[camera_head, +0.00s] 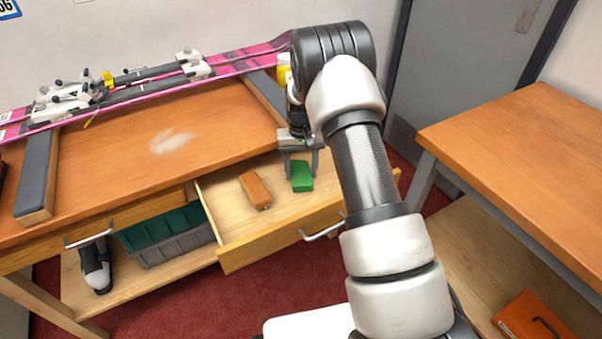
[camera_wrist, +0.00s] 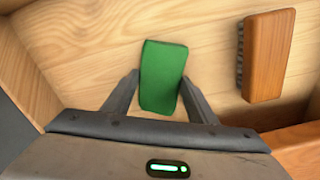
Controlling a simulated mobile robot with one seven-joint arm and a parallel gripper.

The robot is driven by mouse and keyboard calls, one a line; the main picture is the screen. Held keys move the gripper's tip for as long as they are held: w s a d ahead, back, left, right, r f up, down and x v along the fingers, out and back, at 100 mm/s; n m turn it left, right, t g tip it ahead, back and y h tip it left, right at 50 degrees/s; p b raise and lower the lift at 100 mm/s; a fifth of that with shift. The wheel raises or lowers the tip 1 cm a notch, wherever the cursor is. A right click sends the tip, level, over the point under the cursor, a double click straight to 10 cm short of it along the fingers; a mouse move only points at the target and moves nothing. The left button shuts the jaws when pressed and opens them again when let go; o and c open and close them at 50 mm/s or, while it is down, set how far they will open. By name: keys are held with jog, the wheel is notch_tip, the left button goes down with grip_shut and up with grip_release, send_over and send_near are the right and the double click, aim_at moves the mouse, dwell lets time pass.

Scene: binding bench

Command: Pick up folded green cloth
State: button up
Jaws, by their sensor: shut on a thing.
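The folded green cloth (camera_head: 302,177) is a small green block in the open drawer (camera_head: 240,232) of the bench. It also shows in the wrist view (camera_wrist: 163,75), between the two fingers. My gripper (camera_head: 300,163) points down into the drawer and is shut on the cloth, with one finger at each side of it. I cannot tell whether the cloth touches the drawer floor.
A wooden brush (camera_head: 255,190) lies left of the cloth in the drawer. Pink skis (camera_head: 235,62) in clamps lie across the bench top (camera_head: 110,165). Green and grey bins (camera_head: 175,250) and a boot (camera_head: 96,268) are on the lower shelf. Another table (camera_head: 520,150) stands at the right.

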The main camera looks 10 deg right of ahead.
aim_at(301, 172)
notch_tip(301, 172, up, 18)
jog(key=p, duration=0.3)
jog(key=o, duration=0.4)
jog(key=shift+c, duration=1)
